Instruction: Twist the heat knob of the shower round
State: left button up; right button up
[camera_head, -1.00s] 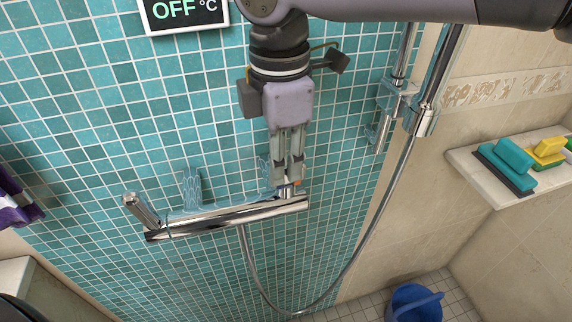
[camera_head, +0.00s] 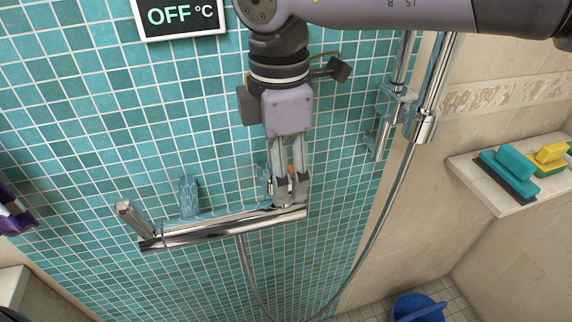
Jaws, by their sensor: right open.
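The chrome shower mixer bar (camera_head: 205,233) is fixed to the teal tiled wall, lower left of centre. A chrome lever (camera_head: 131,217) sticks up at its left end. At its right end a small knob with an orange mark (camera_head: 291,171) shows partly between my fingers; the fingers hide most of it. My right gripper (camera_head: 291,201) points down at that right end, with its two fingers apart on either side of the knob. I cannot tell whether they touch it. My left gripper is not in view.
A display reading OFF °C (camera_head: 181,16) hangs on the wall at the top. A hose runs from the bar to the hand shower (camera_head: 428,110) on its rail at right. A stone shelf (camera_head: 492,190) with sponges (camera_head: 510,170) stands far right. A blue bucket (camera_head: 418,306) is on the floor.

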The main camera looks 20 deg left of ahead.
jog(key=shift+r+p, duration=1.85)
jog(key=shift+r, duration=1.7)
jog(key=shift+f, duration=0.1)
